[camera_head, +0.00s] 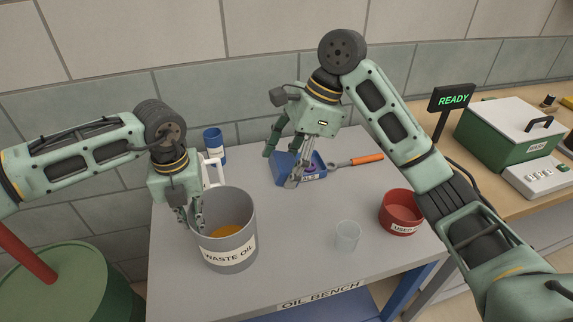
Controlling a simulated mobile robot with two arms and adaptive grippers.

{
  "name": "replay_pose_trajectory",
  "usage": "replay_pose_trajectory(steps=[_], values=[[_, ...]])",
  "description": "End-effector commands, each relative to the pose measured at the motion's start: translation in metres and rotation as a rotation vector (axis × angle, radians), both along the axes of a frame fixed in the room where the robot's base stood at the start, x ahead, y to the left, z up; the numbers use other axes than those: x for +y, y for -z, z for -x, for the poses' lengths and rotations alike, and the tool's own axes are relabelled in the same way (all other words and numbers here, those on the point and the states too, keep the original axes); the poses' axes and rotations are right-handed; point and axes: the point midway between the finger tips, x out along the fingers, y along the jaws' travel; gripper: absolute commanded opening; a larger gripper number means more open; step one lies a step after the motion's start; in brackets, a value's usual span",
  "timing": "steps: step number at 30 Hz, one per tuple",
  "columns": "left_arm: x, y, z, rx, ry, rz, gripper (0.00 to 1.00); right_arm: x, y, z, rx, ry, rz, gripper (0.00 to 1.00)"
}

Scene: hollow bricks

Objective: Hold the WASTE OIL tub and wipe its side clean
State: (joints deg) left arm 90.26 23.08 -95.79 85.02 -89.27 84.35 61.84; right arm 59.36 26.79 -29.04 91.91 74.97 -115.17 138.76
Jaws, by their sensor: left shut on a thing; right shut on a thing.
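The WASTE OIL tub (236,263) is a grey open bucket with a white label. It stands upright on the bench at left of centre, with amber oil (226,231) inside. I can make out no dirt on its side. My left gripper (194,222) is shut on the tub's left rim and hides part of it. My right gripper (293,181) is low at the left side of a blue tray (283,166), whose label is partly hidden and ends in "ALS". It is shut on what looks like the tray's wall; its fingers hide the exact contact. I make out no cloth.
A red USED tub (402,217) and a small clear cup (347,236) stand right of the WASTE OIL tub. A blue can (214,145) and white jug (213,172) stand behind it. An orange-handled wrench (362,160) lies at the back. The bench middle (290,225) is clear.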

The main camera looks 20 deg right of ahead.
Motion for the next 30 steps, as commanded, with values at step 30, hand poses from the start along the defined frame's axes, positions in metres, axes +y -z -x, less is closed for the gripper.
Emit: replay_pose_trajectory(steps=[30], values=[[0.0,-0.0005,-0.0001,0.0,0.0,0.0,0.36,0.0002,0.0002,0.0001,0.0,-0.001,0.0,0.41]])
